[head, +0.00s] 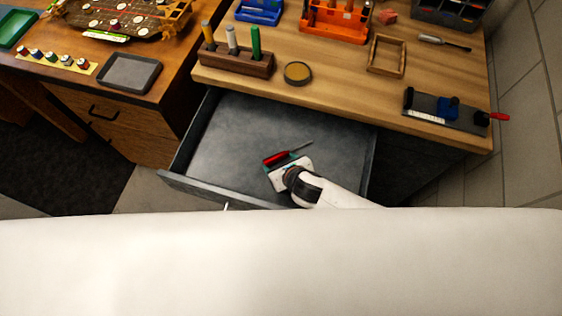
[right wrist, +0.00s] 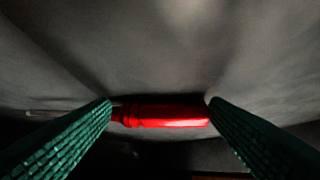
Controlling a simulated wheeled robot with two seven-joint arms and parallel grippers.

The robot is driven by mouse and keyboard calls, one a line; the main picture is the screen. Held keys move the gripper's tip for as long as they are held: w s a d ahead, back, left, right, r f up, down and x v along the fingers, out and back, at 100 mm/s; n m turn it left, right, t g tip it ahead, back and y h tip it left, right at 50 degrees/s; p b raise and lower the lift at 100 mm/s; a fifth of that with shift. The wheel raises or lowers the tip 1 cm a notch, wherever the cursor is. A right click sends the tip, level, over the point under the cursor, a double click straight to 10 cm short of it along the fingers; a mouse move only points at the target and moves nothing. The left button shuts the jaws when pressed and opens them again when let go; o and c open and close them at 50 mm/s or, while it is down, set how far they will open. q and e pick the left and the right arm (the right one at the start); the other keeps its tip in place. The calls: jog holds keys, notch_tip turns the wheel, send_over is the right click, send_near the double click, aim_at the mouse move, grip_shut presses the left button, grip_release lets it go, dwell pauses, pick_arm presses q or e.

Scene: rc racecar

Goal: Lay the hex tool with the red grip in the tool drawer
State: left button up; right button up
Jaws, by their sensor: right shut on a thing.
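The hex tool with the red grip (head: 275,159) is held by my right gripper (head: 281,162) over the open tool drawer in the head view. Its thin metal shaft points to the upper right. In the right wrist view the red grip (right wrist: 165,115) lies crosswise between the two green ridged fingers (right wrist: 160,110), which are shut on it. The tool drawer (head: 228,140) is pulled out, grey and otherwise bare inside. I cannot tell whether the tool touches the drawer floor. My left gripper is not in view.
The wooden bench top (head: 335,90) above the drawer holds a pen block (head: 235,60), a round tin (head: 297,72), a wooden frame (head: 386,56) and a vise-like device (head: 445,107). The drawer's front wall (head: 205,192) and side walls stand around the gripper. Free floor lies left in the drawer.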

jog(key=shift+f, duration=0.2)
jog(key=o, duration=1.2)
jog(key=shift+r, duration=0.1)
jog(key=shift+r, duration=0.25)
jog(key=v, duration=1.2)
jog(key=shift+f, duration=0.1)
